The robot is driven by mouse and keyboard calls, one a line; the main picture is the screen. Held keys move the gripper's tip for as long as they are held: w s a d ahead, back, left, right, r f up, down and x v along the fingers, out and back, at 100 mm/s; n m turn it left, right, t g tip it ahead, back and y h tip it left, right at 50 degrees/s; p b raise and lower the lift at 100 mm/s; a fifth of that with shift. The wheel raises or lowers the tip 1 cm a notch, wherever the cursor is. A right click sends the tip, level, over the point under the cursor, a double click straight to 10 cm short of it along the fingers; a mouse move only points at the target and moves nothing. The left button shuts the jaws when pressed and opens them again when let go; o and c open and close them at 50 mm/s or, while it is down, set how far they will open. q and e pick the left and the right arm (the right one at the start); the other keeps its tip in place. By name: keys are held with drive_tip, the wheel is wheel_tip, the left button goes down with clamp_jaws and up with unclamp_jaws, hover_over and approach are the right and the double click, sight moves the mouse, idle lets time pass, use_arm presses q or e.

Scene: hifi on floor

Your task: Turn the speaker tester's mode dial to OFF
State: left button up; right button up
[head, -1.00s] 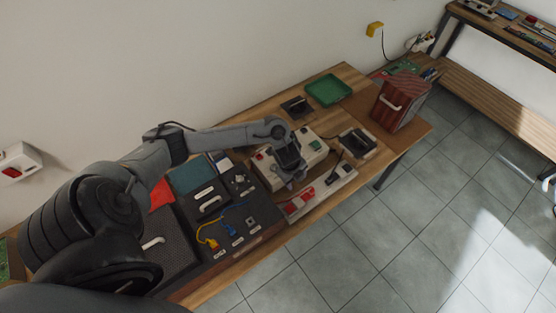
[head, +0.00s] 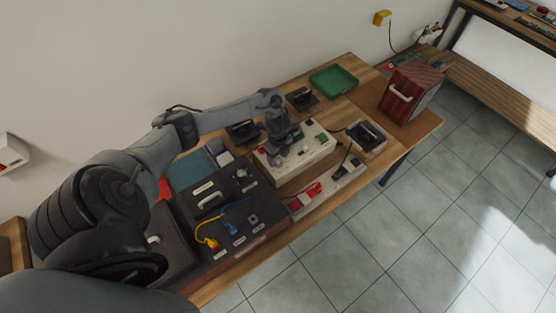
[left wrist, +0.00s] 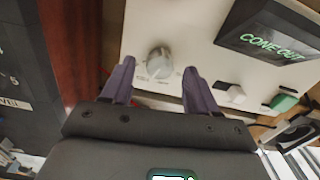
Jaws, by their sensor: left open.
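The speaker tester (head: 312,152) is a cream box on the bench, partly covered by my left gripper (head: 277,153) in the head view. In the left wrist view, its mode dial (left wrist: 158,62) is a round grey-white knob on the cream panel. My left gripper (left wrist: 159,68) is open, with its purple fingertips on either side of the dial. Contact with the dial cannot be told. The dial's setting marks are too blurred to read. The tester's display (left wrist: 270,40) shows green text like "CONE OUT". My right gripper is not in view.
A white knob (left wrist: 236,93) and a green button (left wrist: 285,102) sit right of the dial. A dark equipment case (head: 240,215) stands left of the tester. A power strip (head: 327,188) lies in front. A green tray (head: 333,81) and a wooden speaker box (head: 410,93) stand farther back.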

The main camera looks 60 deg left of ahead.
use_arm(q)
drive_tip(key=shift+f, duration=0.9)
